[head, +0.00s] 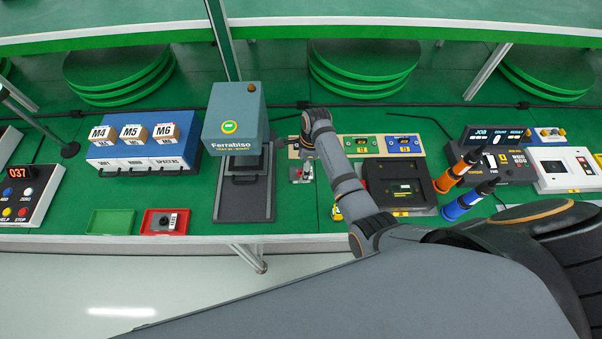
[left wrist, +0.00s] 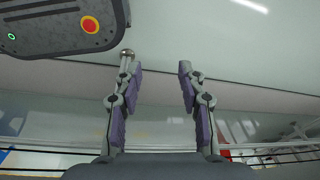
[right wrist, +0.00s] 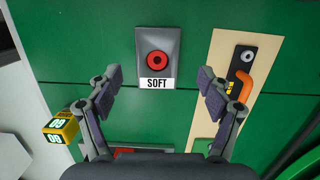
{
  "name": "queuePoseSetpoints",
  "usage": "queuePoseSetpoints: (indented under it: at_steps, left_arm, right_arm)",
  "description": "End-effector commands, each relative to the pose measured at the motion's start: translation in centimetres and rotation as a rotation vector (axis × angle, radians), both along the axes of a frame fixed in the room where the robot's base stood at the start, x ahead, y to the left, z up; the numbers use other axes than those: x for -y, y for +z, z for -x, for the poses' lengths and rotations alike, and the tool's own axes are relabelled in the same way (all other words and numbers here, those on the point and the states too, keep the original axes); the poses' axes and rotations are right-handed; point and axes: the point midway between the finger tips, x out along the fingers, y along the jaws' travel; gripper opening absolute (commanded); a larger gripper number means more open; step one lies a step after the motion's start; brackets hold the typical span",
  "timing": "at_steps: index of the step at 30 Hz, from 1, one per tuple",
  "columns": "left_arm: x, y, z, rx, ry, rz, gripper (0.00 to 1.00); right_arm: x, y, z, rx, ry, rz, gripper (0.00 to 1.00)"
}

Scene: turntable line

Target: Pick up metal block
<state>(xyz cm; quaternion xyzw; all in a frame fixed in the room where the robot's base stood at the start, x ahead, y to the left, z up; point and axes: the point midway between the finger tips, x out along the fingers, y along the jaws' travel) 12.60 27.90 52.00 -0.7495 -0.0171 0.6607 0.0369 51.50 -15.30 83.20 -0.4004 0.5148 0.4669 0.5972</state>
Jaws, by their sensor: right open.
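A grey block with a red ring and a white SOFT label (right wrist: 157,48) stands on the green surface in the right wrist view; I take it for the metal block, though I cannot be sure. My right gripper (right wrist: 159,74) is open, its fingers apart to either side of the block's label end, with nothing held.
A grey-blue Ferrabiso press (head: 234,125) stands left of the right gripper. A yellow numbered cube (right wrist: 61,129) lies near the table edge. A red tray (head: 147,231) holds a dark labelled item.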

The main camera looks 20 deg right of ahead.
Motion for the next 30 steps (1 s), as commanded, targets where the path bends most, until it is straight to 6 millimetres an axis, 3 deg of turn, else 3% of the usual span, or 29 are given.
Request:
queuePoseSetpoints:
  at_steps: [2,6,10,14,27,30]
  left_arm:
    - [0.0,0.7,-0.8,0.011,0.000,0.000,0.40]
    - [0.1,0.4,0.4,-0.008,0.000,0.001,0.40]
    - [0.0,0.2,2.6,-0.041,0.002,0.000,0.40]
    - [0.0,0.1,3.2,-0.049,0.003,0.001,0.40]
    - [0.1,0.3,1.2,-0.019,0.001,0.001,0.40]
    - [0.1,0.3,1.3,-0.020,0.001,0.001,0.40]
  right_arm:
    - [-0.1,-1.3,0.2,-0.006,0.000,0.000,0.79]
    - [-0.4,-3.4,0.1,-0.003,0.000,0.000,0.79]
    - [-0.5,-3.9,0.1,-0.001,0.000,0.000,0.79]
    - [-0.5,-3.9,0.1,-0.001,0.000,0.000,0.79]
    - [-0.4,-3.9,0.1,-0.001,0.000,0.000,0.21]
    - [-0.5,-3.9,0.1,0.000,0.000,0.000,0.14]
